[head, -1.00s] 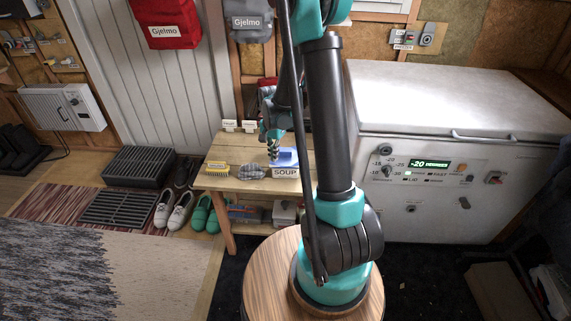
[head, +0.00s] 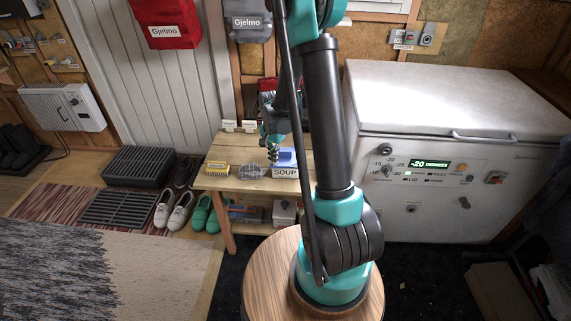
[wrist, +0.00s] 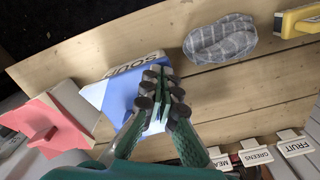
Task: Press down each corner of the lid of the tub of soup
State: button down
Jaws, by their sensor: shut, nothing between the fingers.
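The tub of soup (head: 286,170) stands on the wooden bench, with a white front label reading SOUP and a blue lid (head: 288,155). In the wrist view the blue lid (wrist: 122,92) lies left of the fingers, partly covered by them, so its nearer corners are hard to make out. My gripper (head: 273,160) is shut and empty at the tub's left side in the head view. In the wrist view my gripper (wrist: 160,80) has its fingertips together over the lid's right edge. I cannot tell whether they touch it.
A grey checked cloth (wrist: 220,40) and a yellow brush (wrist: 297,20) lie on the bench (head: 235,148) beside the tub. A pink and white object (wrist: 60,120) is on the tub's other side. Label cards (wrist: 258,156) stand along one edge. A white freezer (head: 440,190) stands at right.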

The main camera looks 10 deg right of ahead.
dwell(0.3)
jog(key=shift+r, duration=3.05)
